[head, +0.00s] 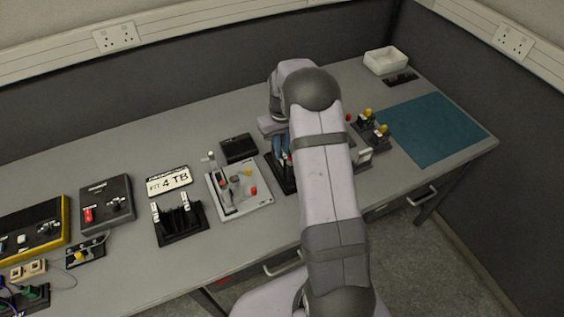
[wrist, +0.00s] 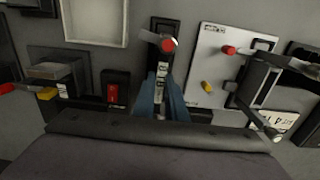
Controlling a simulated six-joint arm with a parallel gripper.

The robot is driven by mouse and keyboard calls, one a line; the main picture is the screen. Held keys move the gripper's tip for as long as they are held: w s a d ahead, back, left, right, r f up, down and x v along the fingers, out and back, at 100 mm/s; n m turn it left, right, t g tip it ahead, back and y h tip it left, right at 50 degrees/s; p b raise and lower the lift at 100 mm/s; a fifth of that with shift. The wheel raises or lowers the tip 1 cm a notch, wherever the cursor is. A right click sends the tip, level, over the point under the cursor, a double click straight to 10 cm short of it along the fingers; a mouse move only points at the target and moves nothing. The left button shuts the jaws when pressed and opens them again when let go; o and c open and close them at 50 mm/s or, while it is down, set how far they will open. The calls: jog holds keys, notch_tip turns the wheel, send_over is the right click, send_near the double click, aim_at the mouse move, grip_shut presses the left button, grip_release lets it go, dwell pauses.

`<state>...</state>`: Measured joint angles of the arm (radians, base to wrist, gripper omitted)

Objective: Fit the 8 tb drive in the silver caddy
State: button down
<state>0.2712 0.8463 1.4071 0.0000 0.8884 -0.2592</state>
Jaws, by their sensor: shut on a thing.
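My gripper (wrist: 160,112) has two blue fingers, shut on a narrow dark thing with a white label (wrist: 162,74), which looks like a drive; its capacity is not readable. In the head view my gripper (head: 281,145) is over the bench, partly hidden by my arm. Just beyond the fingertips in the wrist view is a black fixture with a silver lever and red knob (wrist: 168,45). I cannot tell whether the held thing touches it. A black rack (head: 180,222) carries upright parts with white labels. I cannot pick out the silver caddy for sure.
A card (head: 168,182) reads "FIT 4 TB". A pale board (head: 240,205) with red and yellow knobs stands left of my gripper, with a black box (head: 238,148) behind. A teal mat (head: 435,132) lies clear at right. A white tray (head: 385,60) is at back right.

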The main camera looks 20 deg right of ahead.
jog(key=shift+r, duration=0.2)
jog(key=shift+r+p, duration=1.85)
jog(key=shift+r, duration=0.5)
jog(key=shift+r, duration=0.15)
jog(key=shift+r+p, duration=1.55)
jog(key=shift+r, duration=0.3)
jog(key=shift+a, duration=0.1)
jog(key=a+r, duration=0.2)
jog(key=a, duration=1.9)
jog(key=shift+b, duration=0.3)
